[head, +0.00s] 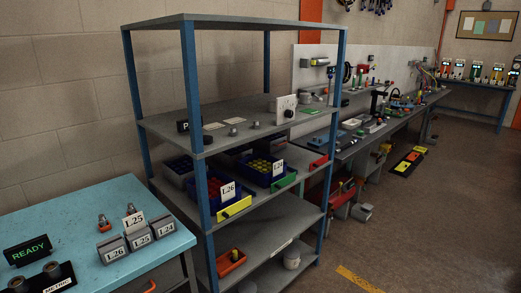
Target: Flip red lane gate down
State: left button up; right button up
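The red lane gate (318,163) is a small red bar at the front edge of the shelf unit's middle shelf, at the right end of the row. I cannot tell from this distance whether it stands up or lies down. A green gate (284,183) is to its left, in front of the blue bin labelled L24 (262,170). A yellow gate (234,208) is further left, in front of the blue bin labelled L26 (212,187). Neither of my grippers is in view.
The grey shelf unit (230,20) has blue posts. A light blue table (85,215) at the left holds a READY sign (27,251) and labelled grey blocks (140,238). An orange tray (231,262) sits on a lower shelf. A workbench (350,147) runs behind. The floor at right is open.

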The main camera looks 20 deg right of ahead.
aim_at(321, 163)
jog(key=i+l+z, duration=0.2)
jog(key=i+l, duration=0.2)
jog(key=i+l+z, duration=0.15)
jog(key=i+l, duration=0.2)
jog(key=i+l+z, duration=0.2)
jog(key=i, duration=0.35)
jog(key=i+l+z, duration=0.15)
jog(key=i+l, duration=0.15)
jog(key=i, duration=0.15)
jog(key=i+l+z, duration=0.2)
jog(key=i, duration=0.3)
